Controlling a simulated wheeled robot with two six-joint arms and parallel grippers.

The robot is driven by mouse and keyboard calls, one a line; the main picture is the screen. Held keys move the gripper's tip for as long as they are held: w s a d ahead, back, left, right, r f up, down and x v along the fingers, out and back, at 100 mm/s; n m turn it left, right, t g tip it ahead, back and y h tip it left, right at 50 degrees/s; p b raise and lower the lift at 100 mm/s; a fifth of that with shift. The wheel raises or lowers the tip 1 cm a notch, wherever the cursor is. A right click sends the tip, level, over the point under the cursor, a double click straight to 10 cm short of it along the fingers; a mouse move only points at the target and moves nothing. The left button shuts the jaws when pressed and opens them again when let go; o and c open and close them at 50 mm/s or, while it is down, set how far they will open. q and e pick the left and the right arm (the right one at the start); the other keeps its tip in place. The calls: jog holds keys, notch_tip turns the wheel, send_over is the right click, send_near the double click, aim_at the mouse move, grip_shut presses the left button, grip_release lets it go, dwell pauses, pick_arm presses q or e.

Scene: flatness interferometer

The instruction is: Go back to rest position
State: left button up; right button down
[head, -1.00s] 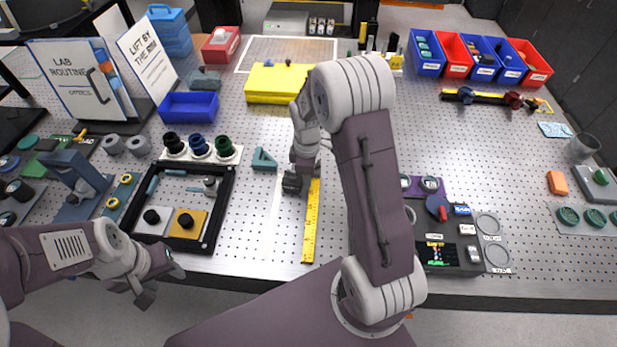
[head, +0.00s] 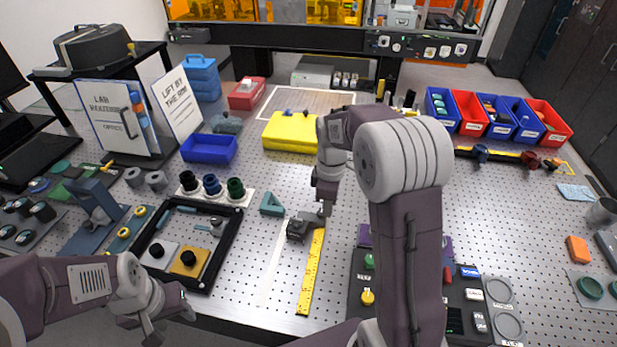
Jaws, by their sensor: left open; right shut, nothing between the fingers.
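My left gripper (head: 168,318) is at the lower left, at the front edge of the table and clear of the things on it. It is open and empty. My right gripper (head: 308,224) is over the middle of the perforated table (head: 270,235), at the far end of the yellow ruler (head: 311,272). It is shut with nothing seen between its fingers. I cannot tell whether it touches the ruler or the table. My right arm hides part of the table's middle right.
A black-framed tray (head: 225,250) lies near the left gripper. A teal angle block (head: 271,204) and a yellow case (head: 291,131) stand near the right gripper. A dark control panel (head: 362,297) lies partly behind my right arm. Red and blue bins (head: 471,122) stand at the back right.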

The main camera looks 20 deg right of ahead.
pick_arm(q)
jog(key=shift+w+a+f, duration=0.1)
jog(key=shift+w+a, duration=0.1)
pick_arm(e)
jog(key=s+a+f+m, duration=0.2)
jog(key=s+m, duration=0.4)
jog(key=s+a+f+m+t, duration=0.1)
jog(key=s+a+f+m, duration=0.1)
jog(key=s+m, duration=0.3)
jog(key=s+a, duration=0.1)
jog(key=s, duration=0.1)
jog(key=shift+s+a+f+m, duration=0.25)
jog(key=shift+s+a+m, duration=0.05)
jog(key=shift+m, duration=0.1)
pick_arm(q)
jog(key=shift+s, duration=0.1)
pick_arm(e)
jog(key=shift+s, duration=0.1)
